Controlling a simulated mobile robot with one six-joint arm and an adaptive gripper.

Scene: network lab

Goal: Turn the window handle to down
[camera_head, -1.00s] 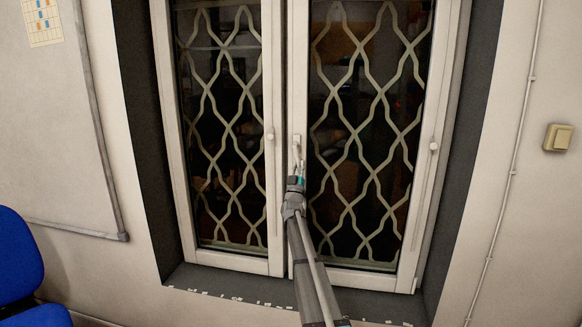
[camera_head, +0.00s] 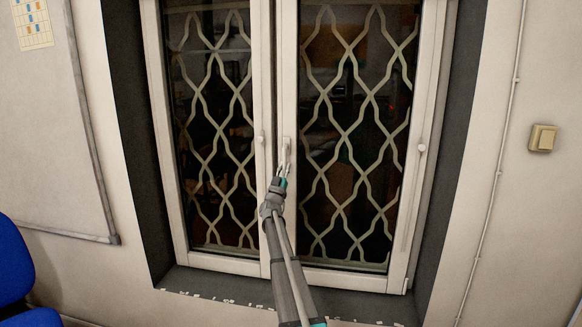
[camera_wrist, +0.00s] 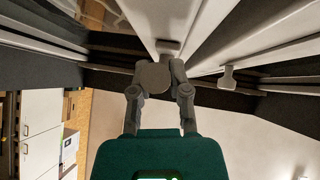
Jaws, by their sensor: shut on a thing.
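The window handle (camera_head: 287,143) is a small pale fitting on the middle frame of the closed two-pane window, at the left edge of the right pane. My gripper (camera_head: 284,164) is just below its mount, with the arm reaching up from the bottom of the picture. In the wrist view the handle's mount (camera_wrist: 168,47) shows just beyond the fingertips of my gripper (camera_wrist: 166,70). The fingers are shut on the handle and hide most of its lever, so its exact angle is hard to tell.
Pale knobs sit on the left sash (camera_head: 261,138) and at the right of the right pane (camera_head: 421,148). A wavy grille (camera_head: 345,130) covers the glass. A dark sill lies below. A blue chair (camera_head: 14,262) stands at left, and a light switch (camera_head: 543,138) is on the right wall.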

